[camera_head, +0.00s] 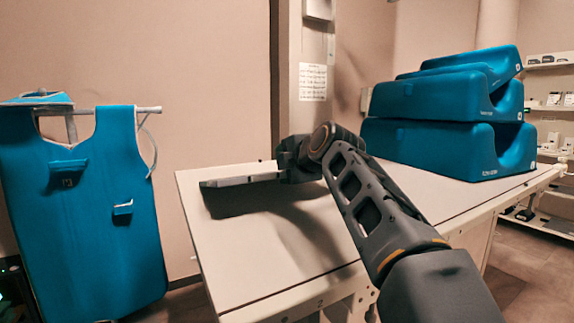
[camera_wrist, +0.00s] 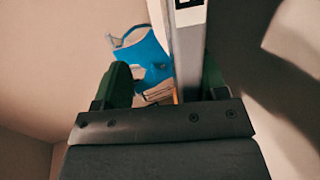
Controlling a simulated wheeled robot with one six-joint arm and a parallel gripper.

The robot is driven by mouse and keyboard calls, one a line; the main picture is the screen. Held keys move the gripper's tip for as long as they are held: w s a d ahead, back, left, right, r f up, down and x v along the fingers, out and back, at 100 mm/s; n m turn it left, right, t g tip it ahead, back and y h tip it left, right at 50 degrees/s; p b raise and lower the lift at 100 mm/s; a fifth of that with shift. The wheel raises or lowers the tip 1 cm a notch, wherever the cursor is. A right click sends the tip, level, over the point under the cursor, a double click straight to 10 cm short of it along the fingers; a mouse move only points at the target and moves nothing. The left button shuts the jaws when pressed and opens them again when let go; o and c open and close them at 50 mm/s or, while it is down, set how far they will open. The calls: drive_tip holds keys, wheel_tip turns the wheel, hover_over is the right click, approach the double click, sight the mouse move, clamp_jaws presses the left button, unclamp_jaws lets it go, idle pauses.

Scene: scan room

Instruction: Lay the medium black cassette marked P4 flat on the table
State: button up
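A thin grey-edged slab, which I take to be the cassette (camera_head: 240,181), shows nearly edge-on above the back left of the table (camera_head: 265,270). In the wrist view the slab (camera_wrist: 188,55) is a long grey strip with a small black-and-white mark at its far end; I cannot read it. My gripper (camera_head: 283,165) is at the slab's right end. Its green fingers (camera_wrist: 168,85) stand apart, with the slab between them. The slab is close to the right finger, and a clear gap separates it from the left one. Whether it touches the table is unclear.
Stacked blue cushions (camera_head: 440,145) occupy the table's back right. A blue apron (camera_head: 85,210) hangs left of the table and also shows in the wrist view (camera_wrist: 145,55). Shelves (camera_head: 550,110) stand far right. The front left tabletop is clear, with a broad shadow.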

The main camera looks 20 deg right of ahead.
drive_tip(key=shift+s+r, duration=0.1)
drive_tip(key=shift+v, duration=2.35)
drive_tip(key=shift+o, duration=0.5)
drive_tip(key=o, duration=0.5)
drive_tip(key=p+v, duration=0.2)
drive_tip(key=v, duration=1.2)
drive_tip(key=shift+d, duration=0.1)
drive_tip(key=shift+p, duration=0.3)
